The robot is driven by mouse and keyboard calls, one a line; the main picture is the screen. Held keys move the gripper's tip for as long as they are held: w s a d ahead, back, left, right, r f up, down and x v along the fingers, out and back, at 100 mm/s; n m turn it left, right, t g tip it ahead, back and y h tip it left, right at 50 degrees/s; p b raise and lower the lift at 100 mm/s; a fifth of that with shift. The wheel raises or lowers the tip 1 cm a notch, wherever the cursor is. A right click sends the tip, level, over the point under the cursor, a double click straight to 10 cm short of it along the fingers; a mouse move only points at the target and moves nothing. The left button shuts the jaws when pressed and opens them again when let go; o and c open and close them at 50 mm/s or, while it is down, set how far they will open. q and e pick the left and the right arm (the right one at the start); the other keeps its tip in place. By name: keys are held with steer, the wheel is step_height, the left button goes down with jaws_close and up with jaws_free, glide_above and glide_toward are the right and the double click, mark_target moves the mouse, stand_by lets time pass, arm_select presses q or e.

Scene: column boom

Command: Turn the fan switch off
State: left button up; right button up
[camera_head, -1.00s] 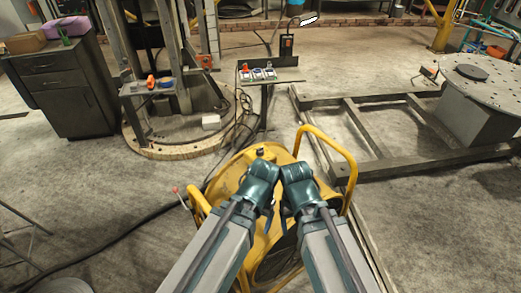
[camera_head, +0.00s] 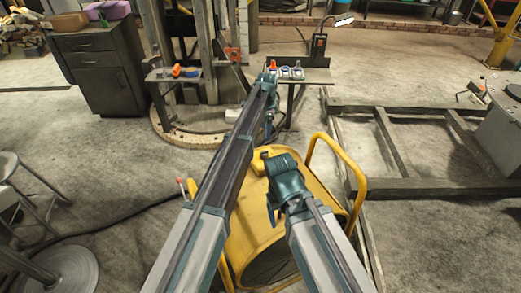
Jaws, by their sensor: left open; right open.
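A yellow drum-shaped fan (camera_head: 248,222) with a tubular yellow frame stands on the floor just in front of me. A small dark knob (camera_head: 265,155) sits on top of its housing and may be the switch; its setting is too small to read. My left gripper (camera_head: 268,132) hangs from the outstretched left arm, beyond and above the knob, apart from it, and appears empty. My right gripper (camera_head: 272,212) is open over the fan's housing, nearer to me than the knob. The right arm hides part of the fan.
A small stand (camera_head: 308,76) with red and blue items is beyond the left gripper. A dark metal floor frame (camera_head: 400,187) lies at the right. A grey cabinet (camera_head: 103,70) stands back left, and a stool (camera_head: 18,190) at left. A black cable crosses the left floor.

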mark_target(265, 151)
arm_select(q)
steer(key=f+b, duration=1.4)
steer(key=shift+w+a, duration=0.15)
steer(key=shift+w, duration=0.2)
steer(key=shift+r, duration=0.1)
jaws_close()
